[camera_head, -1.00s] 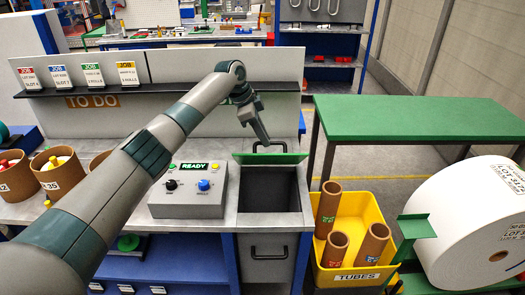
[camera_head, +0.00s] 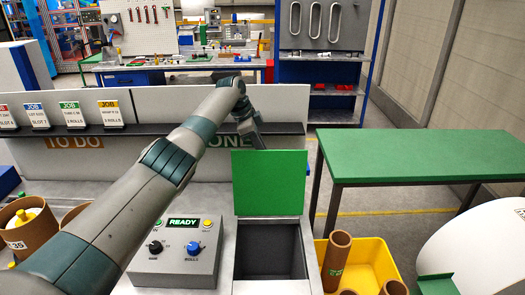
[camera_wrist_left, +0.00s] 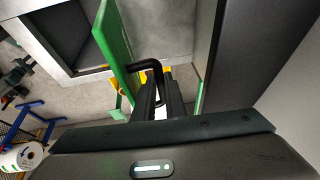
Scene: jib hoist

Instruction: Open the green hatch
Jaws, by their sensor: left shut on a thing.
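The green hatch lid (camera_head: 270,183) stands raised, about upright, at the far edge of its square opening (camera_head: 270,250) in the bench top, in the head view. The dark bin under it is exposed. My left gripper (camera_wrist_left: 161,98) is shut on the black hatch handle (camera_wrist_left: 146,66) in the left wrist view, where the lid (camera_wrist_left: 118,45) shows nearly edge-on. In the head view the left arm reaches over from the left, and the lid hides the fingertips and handle. My right gripper is in neither view.
A grey control box (camera_head: 180,252) with a READY display sits left of the opening. A low panel (camera_head: 200,150) with job cards stands behind. A yellow tube bin (camera_head: 370,265), green table (camera_head: 420,152) and white roll (camera_head: 485,250) are to the right.

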